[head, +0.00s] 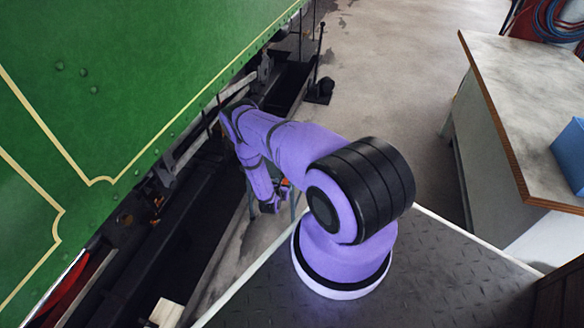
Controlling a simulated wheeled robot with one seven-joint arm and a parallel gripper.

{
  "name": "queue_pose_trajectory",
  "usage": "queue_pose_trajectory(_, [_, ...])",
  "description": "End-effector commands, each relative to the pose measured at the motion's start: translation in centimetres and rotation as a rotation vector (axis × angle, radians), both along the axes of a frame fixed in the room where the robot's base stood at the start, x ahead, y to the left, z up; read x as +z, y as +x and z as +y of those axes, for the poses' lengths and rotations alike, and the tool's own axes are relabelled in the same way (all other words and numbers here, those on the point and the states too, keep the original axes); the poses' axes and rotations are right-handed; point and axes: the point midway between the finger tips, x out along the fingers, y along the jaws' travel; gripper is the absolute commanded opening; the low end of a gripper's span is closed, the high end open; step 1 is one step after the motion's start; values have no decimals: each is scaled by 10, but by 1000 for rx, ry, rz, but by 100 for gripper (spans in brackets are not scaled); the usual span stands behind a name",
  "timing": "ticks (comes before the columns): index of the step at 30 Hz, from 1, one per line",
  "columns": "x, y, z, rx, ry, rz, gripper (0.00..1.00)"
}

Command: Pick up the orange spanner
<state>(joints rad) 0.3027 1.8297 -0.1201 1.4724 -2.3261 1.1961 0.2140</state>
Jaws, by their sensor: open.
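My purple arm reaches over the edge of the plated deck and bends down toward the dark gap beside the green tram. My gripper (287,191) is small and partly hidden at the low end of the arm; it is open. A small orange patch (285,183) shows right by it. I cannot tell whether this patch is the orange spanner or whether the gripper touches it. No whole spanner shape shows.
The green riveted tram side (110,80) fills the left, with dark running gear below it. A worktop (535,100) with a blue box (572,152) stands at the right. A black lever (319,88) stands at the top middle. Concrete floor (400,60) lies open between.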

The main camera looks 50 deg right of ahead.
Motion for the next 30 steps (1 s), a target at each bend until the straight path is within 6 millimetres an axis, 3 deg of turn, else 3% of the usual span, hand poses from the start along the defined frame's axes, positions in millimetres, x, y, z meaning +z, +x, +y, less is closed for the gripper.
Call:
queue_pose_trajectory(9, [-14, 13, -31, -3, 0, -1, 61])
queue_pose_trajectory(17, [-15, 14, -32, -1, 0, 0, 61])
queue_pose_trajectory(25, [-14, 14, -32, -1, 0, 0, 1])
queue_pose_trajectory(30, [-14, 15, -33, -1, -2, -1, 0])
